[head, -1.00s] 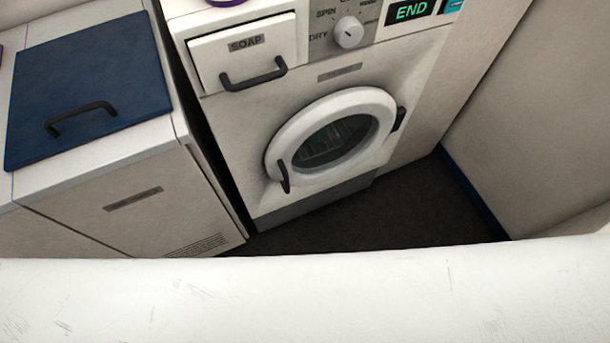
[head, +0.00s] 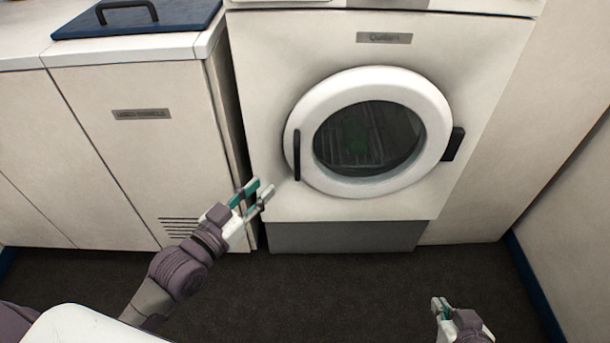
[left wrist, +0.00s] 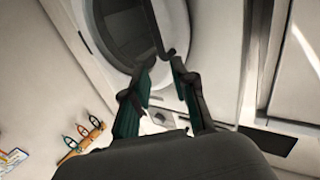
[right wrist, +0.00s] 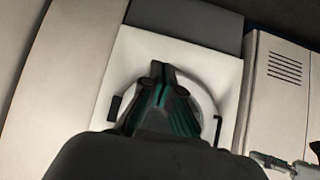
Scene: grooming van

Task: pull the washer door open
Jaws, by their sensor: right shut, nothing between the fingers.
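The washer door (head: 433,92) is a white ring around dark round glass. It looks closed. Its black vertical handle (head: 297,155) is on the ring's left side. My left gripper (head: 260,189) is open and empty, below and left of the handle, apart from it. In the left wrist view, a dark bar like the handle (left wrist: 158,28) lies just beyond the fingertips. My right gripper (head: 438,302) is shut and empty, low in front of the washer. In the right wrist view, its fingers hide part of the door (right wrist: 201,91), and the handle (right wrist: 217,130) is to their right.
The washer body (head: 265,85) stands between a white cabinet (head: 130,150) on the left and a wall (head: 560,110) on the right. A blue lid (head: 135,18) with a black handle lies on the cabinet. The dark floor (head: 330,290) in front is clear.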

